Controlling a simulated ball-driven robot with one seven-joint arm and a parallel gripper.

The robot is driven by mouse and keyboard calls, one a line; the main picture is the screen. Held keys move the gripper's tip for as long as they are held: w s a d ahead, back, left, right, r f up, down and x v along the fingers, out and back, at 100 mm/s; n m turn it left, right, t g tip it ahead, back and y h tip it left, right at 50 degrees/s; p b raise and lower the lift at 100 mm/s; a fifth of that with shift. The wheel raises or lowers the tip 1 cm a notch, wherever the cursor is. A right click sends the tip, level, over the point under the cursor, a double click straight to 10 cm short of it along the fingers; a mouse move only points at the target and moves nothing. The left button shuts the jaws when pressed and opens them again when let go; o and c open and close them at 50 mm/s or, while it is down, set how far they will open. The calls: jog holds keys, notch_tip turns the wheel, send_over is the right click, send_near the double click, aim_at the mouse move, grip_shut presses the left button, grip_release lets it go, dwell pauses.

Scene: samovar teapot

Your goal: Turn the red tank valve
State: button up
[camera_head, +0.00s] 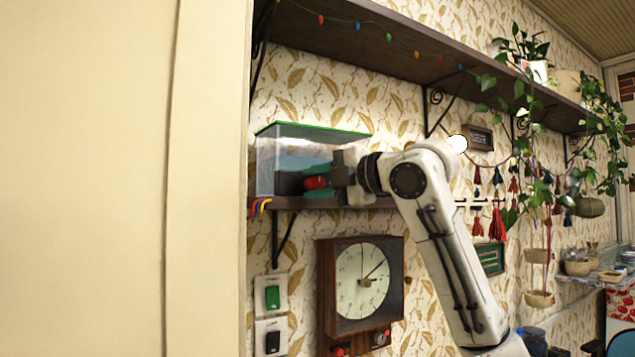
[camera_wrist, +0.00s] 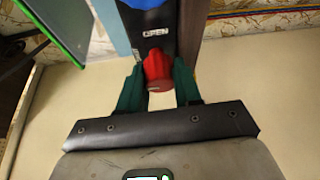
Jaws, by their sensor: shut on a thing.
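The red tank valve (camera_head: 316,182) sits at the front right of the glass tank (camera_head: 283,150) on the lower wall shelf. In the wrist view the red valve (camera_wrist: 157,72) is a knob on a dark panel, below a label that seems to read OPEN. My gripper (camera_head: 322,183) reaches it from the right. Its two green fingers (camera_wrist: 159,88) are on either side of the knob and shut on it. In the head view the fingers and wrist hide part of the valve.
The lower shelf (camera_head: 290,203) runs under the tank. A wooden clock box (camera_head: 337,325) with red knobs and two switches, green (camera_head: 272,297) and black (camera_head: 272,341), are below. The upper shelf (camera_head: 400,55) overhangs the arm. A pale wall (camera_head: 110,180) fills the left.

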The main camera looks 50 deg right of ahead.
jog(key=shift+f+n, duration=0.15)
jog(key=shift+n, duration=0.25)
jog(key=o, duration=1)
jog(key=shift+o, duration=0.2)
jog(key=s+d+r+b, duration=0.1)
jog(key=s+b, duration=0.2)
jog(key=s, duration=0.7)
jog(key=shift+s+r, duration=0.2)
jog(key=shift+s, duration=0.1)
